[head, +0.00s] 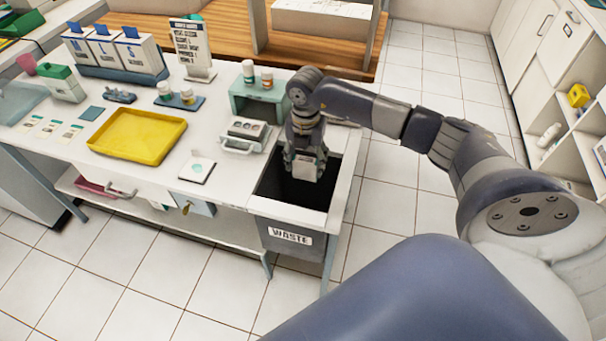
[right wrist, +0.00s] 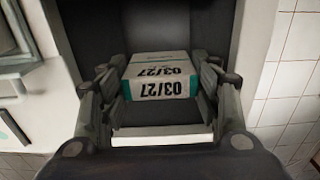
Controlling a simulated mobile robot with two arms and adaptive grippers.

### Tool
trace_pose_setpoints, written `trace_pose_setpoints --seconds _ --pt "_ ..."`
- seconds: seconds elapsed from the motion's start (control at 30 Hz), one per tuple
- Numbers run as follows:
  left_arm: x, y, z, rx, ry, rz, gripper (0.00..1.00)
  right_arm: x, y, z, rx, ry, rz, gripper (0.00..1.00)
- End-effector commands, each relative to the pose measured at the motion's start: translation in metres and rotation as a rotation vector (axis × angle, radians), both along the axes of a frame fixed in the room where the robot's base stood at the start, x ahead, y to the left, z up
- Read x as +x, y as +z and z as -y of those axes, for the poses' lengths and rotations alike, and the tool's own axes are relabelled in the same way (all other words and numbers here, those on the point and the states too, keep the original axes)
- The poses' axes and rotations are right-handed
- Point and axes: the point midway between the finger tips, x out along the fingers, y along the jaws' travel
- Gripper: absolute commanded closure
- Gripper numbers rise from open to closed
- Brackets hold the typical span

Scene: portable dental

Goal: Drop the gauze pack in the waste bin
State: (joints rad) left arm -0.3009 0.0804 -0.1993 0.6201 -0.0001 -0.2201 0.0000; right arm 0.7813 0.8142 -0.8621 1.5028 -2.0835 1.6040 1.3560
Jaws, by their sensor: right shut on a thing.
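The gauze pack is a small white box with teal edges, and it shows in the right wrist view (right wrist: 160,78) with "03/27" printed on it. My right gripper (head: 304,170) is shut on the gauze pack, with one finger on each side of it in the right wrist view (right wrist: 160,90). The waste bin (head: 291,239) is a dark open box labelled WASTE, set in the right end of the counter. The right gripper points down over the bin's opening with the pack in it. My left gripper is not in view.
A yellow tray (head: 137,133) lies on the white counter left of the bin. A grey-white instrument holder (head: 246,134) and a green stand (head: 258,99) with small bottles are close to the bin's left and back. Tiled floor lies right of the counter.

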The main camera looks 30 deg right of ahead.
Motion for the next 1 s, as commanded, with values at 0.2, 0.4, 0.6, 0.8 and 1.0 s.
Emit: trace_pose_setpoints --seconds 0.2,0.4,0.6,0.8,1.0 --pt "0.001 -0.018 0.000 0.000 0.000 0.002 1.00 0.000 -0.024 0.000 0.001 0.001 0.001 0.58" --pt "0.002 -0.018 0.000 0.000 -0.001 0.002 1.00 0.000 -0.024 0.000 0.000 0.001 0.000 0.58" --pt "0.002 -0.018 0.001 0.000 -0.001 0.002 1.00 0.000 -0.023 0.000 0.000 0.002 0.000 0.19" --pt "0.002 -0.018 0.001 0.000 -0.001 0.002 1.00 0.000 -0.023 0.000 -0.001 0.002 0.001 0.19" --pt "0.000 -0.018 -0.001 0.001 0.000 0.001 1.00 0.000 -0.022 0.000 -0.001 0.002 0.001 0.19"
